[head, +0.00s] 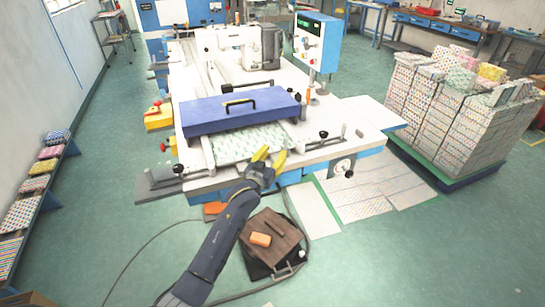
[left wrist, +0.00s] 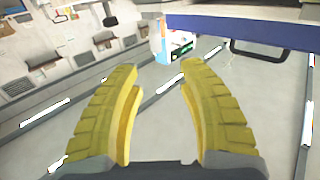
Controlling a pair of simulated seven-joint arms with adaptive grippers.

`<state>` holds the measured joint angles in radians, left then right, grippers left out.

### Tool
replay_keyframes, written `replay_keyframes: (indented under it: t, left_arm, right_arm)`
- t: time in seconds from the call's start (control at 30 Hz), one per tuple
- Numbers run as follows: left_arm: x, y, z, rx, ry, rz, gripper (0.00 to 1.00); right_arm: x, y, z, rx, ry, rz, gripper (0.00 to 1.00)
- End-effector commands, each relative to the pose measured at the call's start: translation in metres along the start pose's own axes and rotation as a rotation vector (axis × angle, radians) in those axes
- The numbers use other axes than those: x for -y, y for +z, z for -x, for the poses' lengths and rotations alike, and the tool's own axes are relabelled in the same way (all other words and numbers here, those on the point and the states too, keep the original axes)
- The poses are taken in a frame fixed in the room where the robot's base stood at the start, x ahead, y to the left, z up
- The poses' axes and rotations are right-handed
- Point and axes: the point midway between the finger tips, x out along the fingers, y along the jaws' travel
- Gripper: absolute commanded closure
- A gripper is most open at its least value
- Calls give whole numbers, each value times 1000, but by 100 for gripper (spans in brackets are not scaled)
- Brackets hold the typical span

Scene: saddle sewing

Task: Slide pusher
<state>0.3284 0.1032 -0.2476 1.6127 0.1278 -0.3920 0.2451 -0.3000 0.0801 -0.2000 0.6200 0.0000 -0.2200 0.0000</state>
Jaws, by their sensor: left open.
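A long blue block (head: 240,109) with a dark handle (head: 240,104) on its front lies across the white sewing machine table; I take it for the pusher. Its blue edge also shows at the top right of the left wrist view (left wrist: 245,30), with a dark handle (left wrist: 270,52) below it. A pale patterned cloth (head: 248,143) lies flat in front of the block. My left gripper (head: 270,155) has yellow fingers, is open and empty, and is at the front edge of the cloth, apart from the block. It also shows open in the left wrist view (left wrist: 160,82). My right gripper is not in view.
Black-knobbed clamps (head: 322,135) stand beside the cloth. The sewing head (head: 245,45) and a control box (head: 316,42) are behind the block. A brown pedal box (head: 270,240) is on the floor below. Stacked patterned goods (head: 450,105) stand on a pallet at right.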

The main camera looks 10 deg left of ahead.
Motion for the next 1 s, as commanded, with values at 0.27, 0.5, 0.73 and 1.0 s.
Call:
replay_keyframes:
  t: [0.27, 0.5, 0.73, 1.0]
  left_arm:
    - [0, 0, 12, 0, 0, 0, 60]
    - [0, 0, 13, 0, 0, 0, 60]
    - [4, -26, 2, -35, -1, -10, 61]
    - [10, -160, -45, -192, 46, -119, 61]
  right_arm:
    - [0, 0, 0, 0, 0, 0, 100]
    - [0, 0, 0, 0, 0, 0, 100]
    - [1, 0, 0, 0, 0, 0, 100]
    - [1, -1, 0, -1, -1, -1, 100]
